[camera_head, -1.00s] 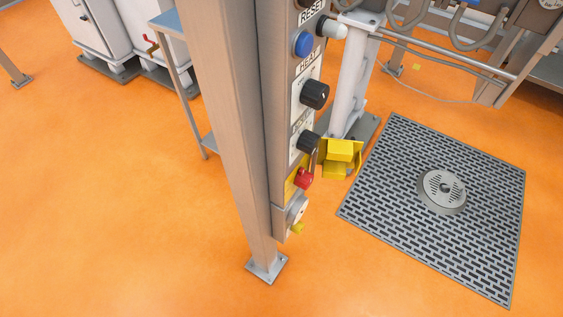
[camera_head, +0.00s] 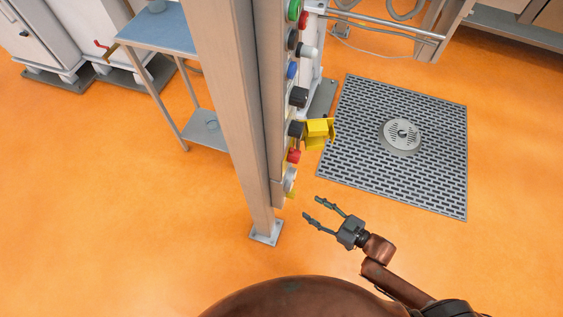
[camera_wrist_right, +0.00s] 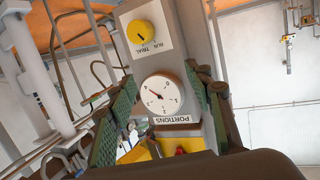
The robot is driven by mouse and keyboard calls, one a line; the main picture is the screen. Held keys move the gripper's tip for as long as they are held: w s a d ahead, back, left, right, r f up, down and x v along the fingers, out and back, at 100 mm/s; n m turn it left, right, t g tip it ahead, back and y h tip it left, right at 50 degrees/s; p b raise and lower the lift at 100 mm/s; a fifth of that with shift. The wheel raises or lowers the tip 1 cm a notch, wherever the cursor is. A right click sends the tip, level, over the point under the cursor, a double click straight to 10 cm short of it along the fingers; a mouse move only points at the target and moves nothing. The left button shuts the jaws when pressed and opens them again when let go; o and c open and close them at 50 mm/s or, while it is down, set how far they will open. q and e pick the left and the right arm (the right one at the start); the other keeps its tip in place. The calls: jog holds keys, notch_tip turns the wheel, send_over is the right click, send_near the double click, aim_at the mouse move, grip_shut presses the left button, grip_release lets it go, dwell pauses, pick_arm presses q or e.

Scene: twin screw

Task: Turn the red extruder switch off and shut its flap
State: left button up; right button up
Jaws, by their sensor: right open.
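The red switch (camera_head: 294,156) sits low on the side of the grey panel column, below a black knob. Its yellow flap (camera_head: 318,132) sticks out from the column beside and just above it, standing open. My right gripper (camera_head: 311,207) is open and empty, to the right of the column's lower end and apart from it. In the right wrist view, the fingers frame the white portions dial (camera_wrist_right: 162,97), with the red switch (camera_wrist_right: 180,151) low and partly hidden and some yellow beside it. My left gripper is not in view.
Black knobs (camera_head: 299,97) and a blue button (camera_head: 292,70) line the column above. A yellow run/trial knob (camera_wrist_right: 140,32) is near the dial. A floor grate (camera_head: 350,170) lies to the right, a blue-topped table (camera_head: 160,36) to the left. Orange floor is clear in front.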

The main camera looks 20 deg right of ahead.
aim_at(299, 158)
jog(key=w+d+r+n+g+y+p, duration=0.1)
jog(key=w+r+n+y+p, duration=0.2)
jog(key=r, duration=0.8)
jog(key=w+d+r+n+g+y+p, duration=0.1)
jog(key=w+d+r+n+y+p, duration=0.2)
jog(key=r, duration=0.8)
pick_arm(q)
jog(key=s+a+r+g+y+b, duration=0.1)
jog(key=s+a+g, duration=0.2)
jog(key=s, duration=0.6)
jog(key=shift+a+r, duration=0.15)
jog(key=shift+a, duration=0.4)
pick_arm(e)
jog(key=shift+g+h, duration=0.3)
jog(key=x, duration=0.5)
jog(key=s+x, duration=0.1)
jog(key=x, duration=0.2)
jog(key=shift+w+a+r, duration=0.1)
jog(key=shift+a+r, duration=0.2)
jog(key=shift+a, duration=0.2)
jog(key=shift+c, duration=0.3)
jog(key=c, duration=1.1)
